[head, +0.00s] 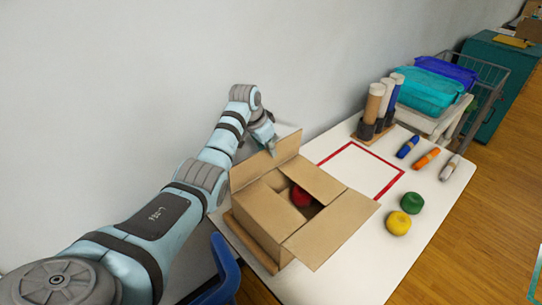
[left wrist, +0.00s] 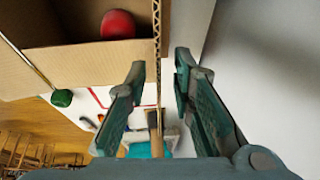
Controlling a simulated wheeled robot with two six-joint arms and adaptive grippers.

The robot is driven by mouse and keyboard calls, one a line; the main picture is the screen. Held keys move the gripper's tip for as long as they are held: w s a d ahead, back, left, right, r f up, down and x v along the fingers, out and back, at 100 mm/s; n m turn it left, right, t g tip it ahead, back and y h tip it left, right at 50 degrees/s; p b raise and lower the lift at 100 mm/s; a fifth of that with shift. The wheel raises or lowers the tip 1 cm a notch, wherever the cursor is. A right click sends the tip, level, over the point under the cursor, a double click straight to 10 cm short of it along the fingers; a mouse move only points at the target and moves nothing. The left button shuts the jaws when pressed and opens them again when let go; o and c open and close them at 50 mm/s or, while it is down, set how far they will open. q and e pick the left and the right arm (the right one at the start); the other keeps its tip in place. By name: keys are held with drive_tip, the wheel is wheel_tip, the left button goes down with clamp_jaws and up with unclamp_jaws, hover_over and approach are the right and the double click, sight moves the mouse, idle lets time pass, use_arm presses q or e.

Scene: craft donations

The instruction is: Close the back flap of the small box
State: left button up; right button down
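The small cardboard box (head: 262,232) stands on the white table with its top partly open. A round red thing (head: 301,196) lies inside it; it also shows in the left wrist view (left wrist: 118,24). The back flap (head: 262,167) stands up steeply on the wall side. Other flaps (head: 315,180) lie roughly level or spread outward. My left gripper (head: 269,147) is at the top edge of the back flap. In the left wrist view its fingers (left wrist: 160,62) are open, with the flap's thin edge between them; contact is unclear. My right gripper is out of view.
A red-outlined rectangle (head: 395,190) on the table is empty. Upright tubes (head: 372,106) stand behind. The wall is close behind my left arm.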

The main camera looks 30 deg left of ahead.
sight(271, 158)
use_arm(q)
drive_tip(key=b+x, duration=0.1)
drive_tip(key=x, duration=0.3)
drive_tip(key=shift+d, duration=0.1)
clamp_jaws()
